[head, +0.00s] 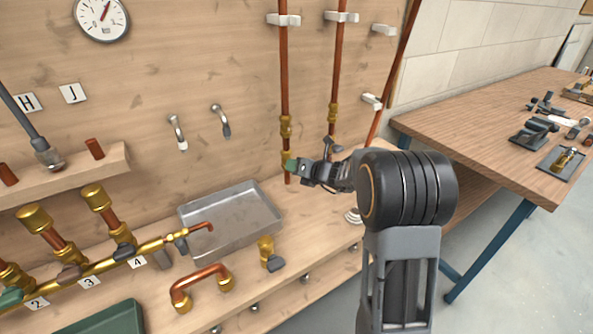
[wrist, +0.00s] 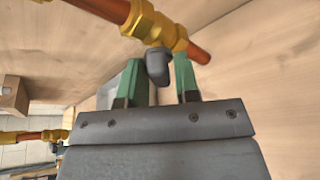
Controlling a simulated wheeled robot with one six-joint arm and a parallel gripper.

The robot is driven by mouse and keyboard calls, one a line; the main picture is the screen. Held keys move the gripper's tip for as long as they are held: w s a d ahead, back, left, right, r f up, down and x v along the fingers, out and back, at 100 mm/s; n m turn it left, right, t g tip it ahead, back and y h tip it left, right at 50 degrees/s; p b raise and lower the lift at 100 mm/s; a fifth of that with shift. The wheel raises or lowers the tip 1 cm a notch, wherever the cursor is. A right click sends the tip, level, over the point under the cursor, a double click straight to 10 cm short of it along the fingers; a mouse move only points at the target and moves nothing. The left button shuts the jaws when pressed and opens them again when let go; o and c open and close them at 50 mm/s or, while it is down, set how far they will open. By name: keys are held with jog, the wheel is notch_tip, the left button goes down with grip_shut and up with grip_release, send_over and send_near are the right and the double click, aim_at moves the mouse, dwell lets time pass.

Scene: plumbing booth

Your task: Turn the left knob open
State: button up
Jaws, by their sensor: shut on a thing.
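Two upright copper pipes run down the wooden wall in the head view. The left pipe (head: 284,75) carries a brass valve (head: 286,125) low down, and the brass valve body also shows in the wrist view (wrist: 150,25). The left knob (wrist: 158,67) is a small dark grey handle on that valve. My gripper (head: 290,165) is at the left valve, its green fingers (wrist: 185,75) on either side of the knob, shut on it. In the head view the gripper hides the knob. The right pipe (head: 337,70) has its own brass valve, partly behind my gripper.
A metal tray (head: 230,225) lies on the bench below. A bent copper pipe piece (head: 200,280) and a loose brass valve (head: 267,250) lie in front. A brass manifold (head: 110,258) stands at left. A wooden table (head: 490,125) with tools is at right.

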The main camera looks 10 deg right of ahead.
jog(key=n+h+b, duration=0.1)
jog(key=b, duration=0.1)
jog(key=n+h+b, duration=0.1)
jog(key=n+b, duration=0.1)
jog(key=shift+a+f, duration=0.1)
jog(key=shift+f, duration=0.1)
jog(key=n+h+b, duration=0.1)
jog(key=b, duration=0.2)
jog(key=shift+r+n+t, duration=0.15)
jog(key=shift+n+t, duration=0.25)
jog(key=shift+r, duration=0.1)
jog(key=o, duration=0.7)
jog(key=p+v, duration=0.2)
jog(key=v, duration=1.2)
jog(key=shift+a, duration=0.25)
